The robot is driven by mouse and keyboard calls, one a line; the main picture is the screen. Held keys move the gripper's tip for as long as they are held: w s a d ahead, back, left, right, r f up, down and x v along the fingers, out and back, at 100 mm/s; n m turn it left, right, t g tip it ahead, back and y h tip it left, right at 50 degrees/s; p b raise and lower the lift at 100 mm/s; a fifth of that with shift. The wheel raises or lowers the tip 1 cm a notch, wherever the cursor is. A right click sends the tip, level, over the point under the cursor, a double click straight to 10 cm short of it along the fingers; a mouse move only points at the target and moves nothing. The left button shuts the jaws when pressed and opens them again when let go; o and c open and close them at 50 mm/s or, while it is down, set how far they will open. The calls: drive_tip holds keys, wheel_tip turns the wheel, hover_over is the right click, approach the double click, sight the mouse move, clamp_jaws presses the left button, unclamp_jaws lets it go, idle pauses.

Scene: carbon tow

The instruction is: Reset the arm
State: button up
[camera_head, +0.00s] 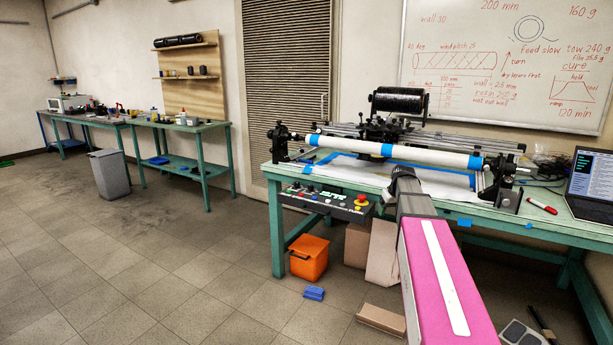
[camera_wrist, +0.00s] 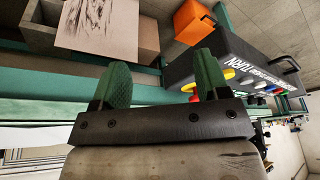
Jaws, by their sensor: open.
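My arm, with a pink cover, reaches forward to the front edge of the green winding bench (camera_head: 440,216) in the head view. Its dark end stands in front of the bench, and the fingers do not show there. In the wrist view my gripper (camera_wrist: 161,78) has two green fingers spread apart with nothing between them. The control box (camera_wrist: 238,68), with coloured buttons, lies close beyond the right finger. In the head view the same box (camera_head: 325,203) hangs at the bench's front, left of my arm. A white mandrel (camera_head: 395,151) with blue tape bands lies across the winder.
An orange bin (camera_head: 309,257), a blue item (camera_head: 313,293) and cardboard boxes (camera_head: 381,252) stand on the floor below the bench. A red marker (camera_head: 541,206) and laptop (camera_head: 591,176) lie at the right. The tiled floor at left is clear up to a grey bin (camera_head: 110,173).

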drive_tip(key=s+a+f+g, duration=0.1)
drive_tip(key=s+a+f, duration=0.3)
drive_tip(key=s, duration=0.5)
drive_tip(key=s+a+f+m+g, duration=0.1)
drive_tip(key=s+a+f, duration=0.4)
drive_tip(key=s+f, duration=0.4)
drive_tip(key=s+a+f+m+g+h, duration=0.1)
drive_tip(key=s+a+f, duration=0.4)
drive_tip(key=s+f, duration=0.2)
drive_tip(key=shift+s+f+g, duration=0.2)
drive_tip(key=shift+s+g, duration=0.1)
drive_tip(key=shift+s, duration=0.9)
drive_tip(key=shift+a, duration=0.15)
